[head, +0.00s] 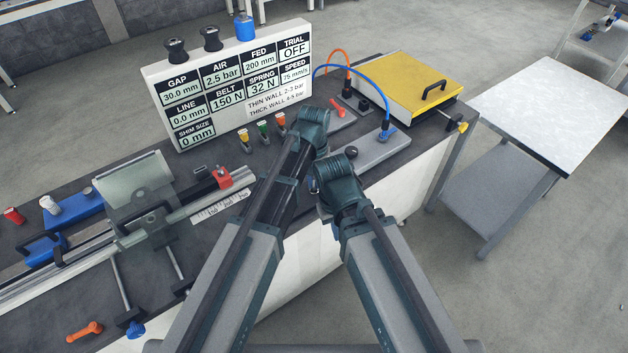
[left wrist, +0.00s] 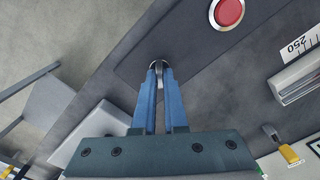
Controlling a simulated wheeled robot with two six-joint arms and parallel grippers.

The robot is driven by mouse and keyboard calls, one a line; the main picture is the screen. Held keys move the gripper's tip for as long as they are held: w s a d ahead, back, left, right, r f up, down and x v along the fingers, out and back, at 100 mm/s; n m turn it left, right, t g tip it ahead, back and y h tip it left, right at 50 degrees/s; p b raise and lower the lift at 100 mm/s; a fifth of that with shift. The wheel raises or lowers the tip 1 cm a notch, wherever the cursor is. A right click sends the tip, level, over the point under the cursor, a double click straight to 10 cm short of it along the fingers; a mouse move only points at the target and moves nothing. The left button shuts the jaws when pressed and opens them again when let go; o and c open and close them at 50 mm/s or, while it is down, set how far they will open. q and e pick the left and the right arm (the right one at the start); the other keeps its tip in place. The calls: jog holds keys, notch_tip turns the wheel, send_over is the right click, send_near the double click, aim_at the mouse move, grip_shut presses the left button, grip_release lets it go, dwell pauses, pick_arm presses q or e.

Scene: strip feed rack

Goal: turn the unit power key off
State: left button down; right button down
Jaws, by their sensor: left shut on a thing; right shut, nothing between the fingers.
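My left gripper (left wrist: 160,74) has its blue fingers shut on a small silver-grey piece, which appears to be the power key (left wrist: 158,65). It stands on a dark panel (left wrist: 185,45) on the bench; the fingers cover much of it, and I cannot tell which way it is turned. In the head view my left wrist hides the key and these fingers. My right gripper (head: 322,208) is shut and empty, lower and to the right, with its fingers mostly hidden behind its wrist.
A red push button (left wrist: 230,12) sits on the same panel. A grey plate (head: 385,153) with a black knob (head: 351,152) and blue hose lies to the right, before a yellow lid (head: 405,80). The sign (head: 230,85) at the back reads TRIAL OFF.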

aim_at(314, 183)
pick_arm(q)
jog(key=m, duration=0.5)
jog(key=shift+m, duration=2.6)
jog(key=c, duration=1)
grip_release()
jog(key=shift+o, duration=0.2)
jog(key=shift+r, duration=0.1)
notch_tip(314, 183, up, 14)
jog(key=p, duration=1.3)
jog(key=shift+f+p, duration=0.2)
jog(key=shift+p, duration=0.2)
